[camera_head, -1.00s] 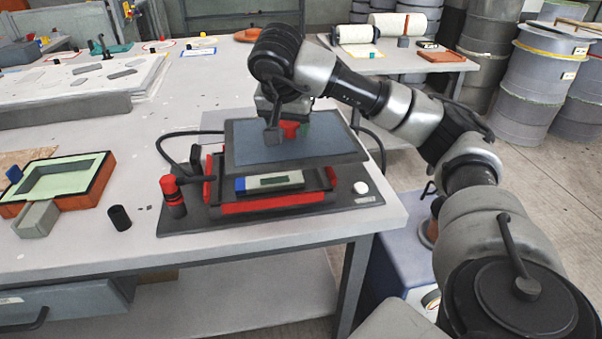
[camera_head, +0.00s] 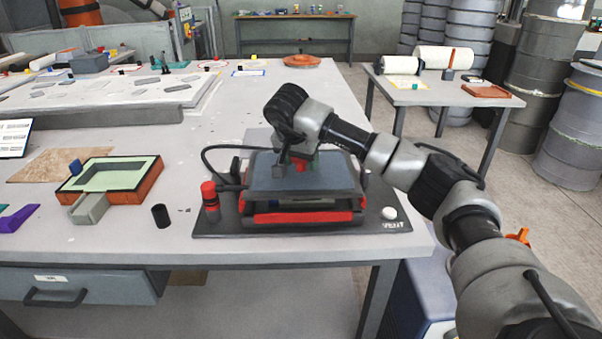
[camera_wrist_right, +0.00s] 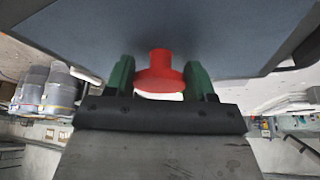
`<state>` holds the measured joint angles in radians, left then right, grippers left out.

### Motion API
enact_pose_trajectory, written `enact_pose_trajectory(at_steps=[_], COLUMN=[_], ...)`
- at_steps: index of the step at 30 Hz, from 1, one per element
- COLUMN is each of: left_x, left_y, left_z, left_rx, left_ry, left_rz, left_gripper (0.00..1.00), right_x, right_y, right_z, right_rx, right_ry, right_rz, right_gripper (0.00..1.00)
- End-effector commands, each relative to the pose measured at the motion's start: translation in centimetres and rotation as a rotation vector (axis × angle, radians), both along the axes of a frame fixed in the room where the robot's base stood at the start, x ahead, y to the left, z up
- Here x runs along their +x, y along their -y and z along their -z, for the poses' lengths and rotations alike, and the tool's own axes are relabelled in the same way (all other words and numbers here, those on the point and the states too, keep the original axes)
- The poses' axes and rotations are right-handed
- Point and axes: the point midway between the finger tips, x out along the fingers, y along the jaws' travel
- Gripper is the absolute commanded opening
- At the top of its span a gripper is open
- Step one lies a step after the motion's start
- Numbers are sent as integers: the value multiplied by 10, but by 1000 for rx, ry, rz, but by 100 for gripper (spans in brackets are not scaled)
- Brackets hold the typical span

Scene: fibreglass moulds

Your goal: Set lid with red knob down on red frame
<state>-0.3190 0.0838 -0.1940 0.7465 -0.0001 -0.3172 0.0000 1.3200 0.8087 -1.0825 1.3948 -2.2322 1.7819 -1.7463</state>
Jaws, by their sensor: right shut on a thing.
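The lid, a flat blue-grey plate (camera_head: 268,177), sits level just above the red frame (camera_head: 303,217). I cannot tell whether the two touch. The frame shows its red front bar and sits on a dark base plate (camera_head: 345,224); its inside is hidden under the lid. My right gripper (camera_head: 303,163) is over the middle of the lid. In the right wrist view its green fingers are shut on the red knob (camera_wrist_right: 160,75), with the lid's surface (camera_wrist_right: 220,35) beyond it. My left gripper is not in view.
A red-and-black cylinder (camera_head: 210,199) stands left of the frame, with a black cable behind. A white knob (camera_head: 389,213) is on the base plate's right. A black cup (camera_head: 161,216) and an orange-walled mould (camera_head: 140,184) stand further left. The table's front edge is close.

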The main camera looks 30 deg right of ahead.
Motion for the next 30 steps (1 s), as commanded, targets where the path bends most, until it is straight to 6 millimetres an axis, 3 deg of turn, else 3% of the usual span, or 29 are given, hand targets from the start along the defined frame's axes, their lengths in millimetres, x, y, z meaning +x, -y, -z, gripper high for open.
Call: enact_pose_trajectory(at_steps=[10,20,21,25,30], left_x=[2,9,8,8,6], left_y=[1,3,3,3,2], left_z=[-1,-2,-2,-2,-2], left_rx=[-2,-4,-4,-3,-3], left_ry=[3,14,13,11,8], left_rz=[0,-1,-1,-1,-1], left_gripper=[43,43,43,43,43], right_x=[0,0,0,0,0], right_y=[0,0,0,0,0], right_z=[39,41,42,42,42], right_rx=[1,1,1,1,1], right_ry=[-1,2,-1,-1,-1], right_rz=[0,0,0,0,0], right_gripper=[17,17,59,79,80])
